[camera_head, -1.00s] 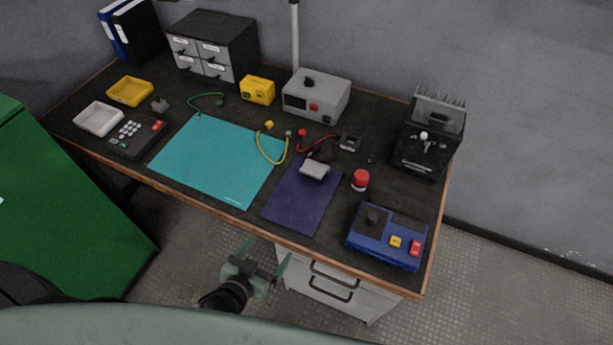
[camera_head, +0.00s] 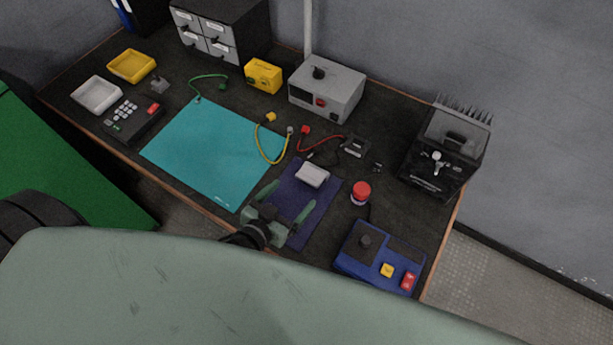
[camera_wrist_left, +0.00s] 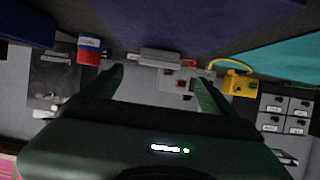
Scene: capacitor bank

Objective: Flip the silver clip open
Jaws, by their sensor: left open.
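A small silver-grey block (camera_head: 312,174) lies on the dark blue mat (camera_head: 322,205). It also shows in the left wrist view (camera_wrist_left: 160,56), just beyond the fingers. The frames are too coarse to tell a clip on it. A small bright silver piece (camera_head: 436,158) also shows on the front of the black box at the right; I cannot tell which is the silver clip. My left gripper (camera_head: 294,194) is open and empty at the near edge of the mat. Its fingers point toward the block, apart from it. My right gripper is not in view.
A red-capped jar (camera_head: 360,193) and a blue control box (camera_head: 380,257) stand right of the mat. Red (camera_head: 322,143) and yellow (camera_head: 263,150) leads lie behind it. A grey instrument (camera_head: 327,90) stands at the back.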

